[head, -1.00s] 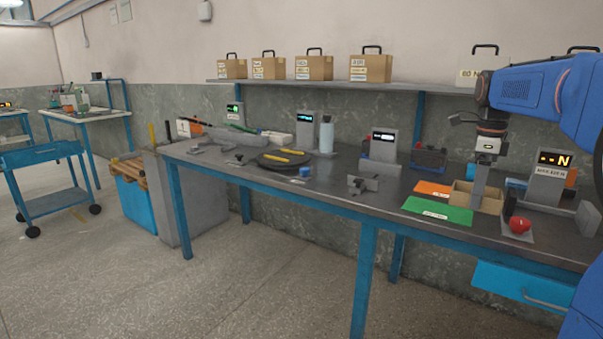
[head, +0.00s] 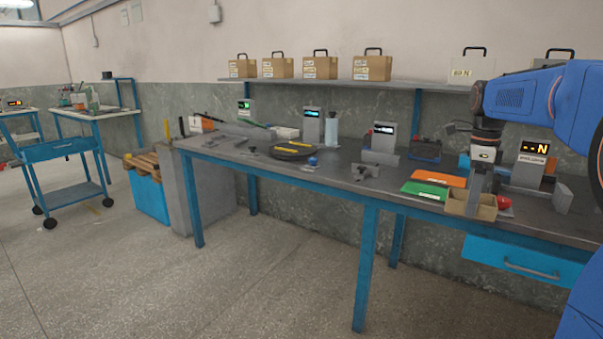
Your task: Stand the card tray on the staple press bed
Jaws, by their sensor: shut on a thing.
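The card tray (head: 456,208) is a tan, open-topped box near the front edge of the bench. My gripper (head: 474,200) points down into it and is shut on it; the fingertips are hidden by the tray. I cannot tell whether the tray hangs just above the bench or touches it. Several grey devices with displays stand on the bench, one marked N (head: 533,160) just right of my gripper. I cannot tell for sure which is the staple press or where its bed is.
Green (head: 424,190) and orange (head: 438,177) flat pieces lie left of the tray. A grey fixture (head: 364,171), a dark round plate (head: 293,152) and a bottle (head: 331,133) stand farther left. A shelf (head: 420,88) with cases runs above. Floor in front is clear.

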